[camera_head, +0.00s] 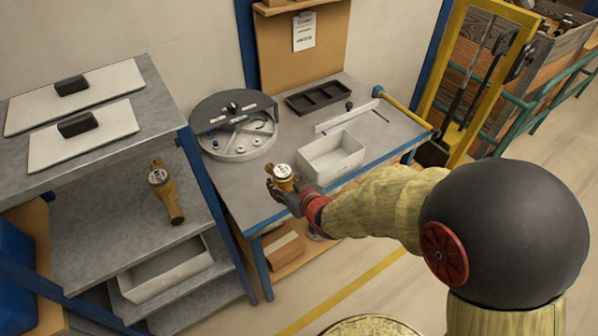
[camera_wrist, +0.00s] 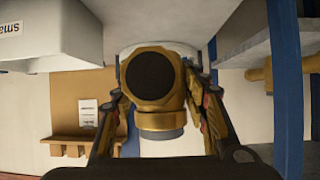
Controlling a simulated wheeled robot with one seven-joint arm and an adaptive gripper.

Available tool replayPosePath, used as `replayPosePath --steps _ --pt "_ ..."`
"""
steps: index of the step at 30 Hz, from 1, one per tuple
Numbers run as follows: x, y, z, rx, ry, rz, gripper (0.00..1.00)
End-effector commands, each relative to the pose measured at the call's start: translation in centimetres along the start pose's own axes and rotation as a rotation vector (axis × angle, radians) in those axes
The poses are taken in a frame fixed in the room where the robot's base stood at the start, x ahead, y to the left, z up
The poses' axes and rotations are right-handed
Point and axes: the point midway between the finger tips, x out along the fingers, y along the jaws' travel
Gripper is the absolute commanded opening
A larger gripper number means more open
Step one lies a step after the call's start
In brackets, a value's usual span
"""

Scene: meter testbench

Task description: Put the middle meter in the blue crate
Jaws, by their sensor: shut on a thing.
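A brass meter (camera_head: 283,171) with a white dial is held in my gripper (camera_head: 286,188), over the front left of the bench. In the wrist view the held meter (camera_wrist: 152,75) shows its dark round face and brass body between the two fingers (camera_wrist: 163,100). A second brass meter (camera_head: 163,192) lies on the middle shelf at left; part of it shows at the right of the wrist view (camera_wrist: 262,76). A blue crate (camera_head: 15,265) is at the lower left edge, cut off by the frame, so its inside is hidden. I cannot tell which meter is the middle one.
A white bin (camera_head: 335,157) stands just right of the held meter. A round grey device (camera_head: 235,120) and a black tray (camera_head: 318,96) are behind it. The grey shelf rack (camera_head: 85,245) with blue posts stands left, with a white bin (camera_head: 168,270) low down.

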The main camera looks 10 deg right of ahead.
Motion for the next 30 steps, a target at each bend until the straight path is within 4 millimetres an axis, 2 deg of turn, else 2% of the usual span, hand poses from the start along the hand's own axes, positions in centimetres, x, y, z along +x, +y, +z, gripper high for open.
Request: replayPosePath --steps 1,9,15,19,26,30 --pt "1.2 0.7 0.0 0.001 0.003 0.003 0.0" --pt "6.5 3.5 0.0 0.0 0.003 0.002 0.0" --pt "9.9 4.8 1.8 0.001 0.003 0.001 0.0" --pt "11.2 5.3 2.4 -0.001 0.004 0.001 0.0" --pt "12.2 5.7 2.7 -0.001 0.005 0.001 0.0" --pt "13.2 5.8 4.3 0.0 0.002 0.001 0.0"
